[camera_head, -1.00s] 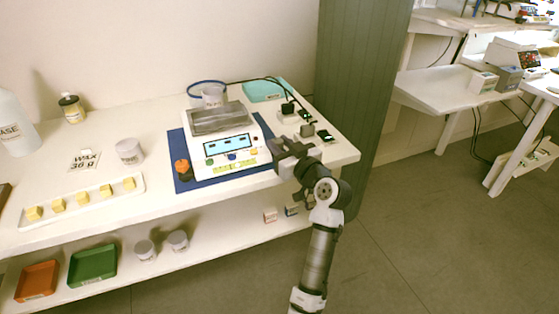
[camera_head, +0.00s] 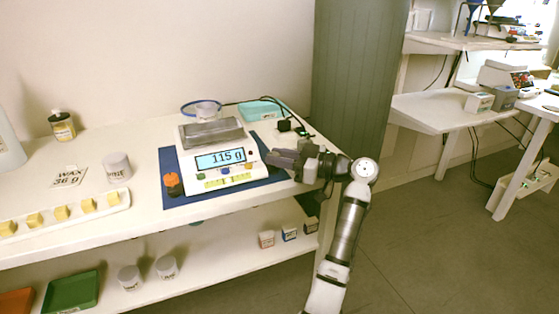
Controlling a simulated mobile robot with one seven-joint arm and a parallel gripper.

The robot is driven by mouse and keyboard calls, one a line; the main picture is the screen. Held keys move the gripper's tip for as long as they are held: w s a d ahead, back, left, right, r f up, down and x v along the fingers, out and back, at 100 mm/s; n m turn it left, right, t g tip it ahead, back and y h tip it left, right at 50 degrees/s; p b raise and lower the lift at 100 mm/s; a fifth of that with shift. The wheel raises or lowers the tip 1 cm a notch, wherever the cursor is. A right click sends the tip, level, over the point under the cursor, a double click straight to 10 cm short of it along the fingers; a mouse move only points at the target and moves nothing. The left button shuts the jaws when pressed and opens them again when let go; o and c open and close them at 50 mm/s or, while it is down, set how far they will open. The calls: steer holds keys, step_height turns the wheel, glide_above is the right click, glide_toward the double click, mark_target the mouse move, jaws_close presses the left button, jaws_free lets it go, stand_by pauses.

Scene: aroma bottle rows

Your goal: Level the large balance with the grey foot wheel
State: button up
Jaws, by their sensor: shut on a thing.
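The large balance (camera_head: 237,174) is a white box with a grey metal pan (camera_head: 211,132) on a blue mat (camera_head: 196,198). Its lit display (camera_head: 220,159) reads 115 g. A yellow-green strip sits below the display, too small to read as a level. An orange foot wheel (camera_head: 172,186) shows at the front left corner. My gripper (camera_head: 272,157) is at the right front corner, its fingers pointing left at the balance's side. It is shut on what appears to be the grey foot wheel, which the fingers hide.
A glass dish with a blue rim (camera_head: 202,107) stands behind the pan. A black plug and cables (camera_head: 284,125) lie at the back right by a teal box (camera_head: 259,110). A white jar (camera_head: 117,166) and a tray of yellow cubes (camera_head: 123,197) are left.

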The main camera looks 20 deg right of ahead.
stand_by(0.4)
steer(key=o, duration=1)
steer(key=v, duration=1.3)
steer(key=shift+s+d, duration=0.25)
steer(key=shift+d, duration=0.1)
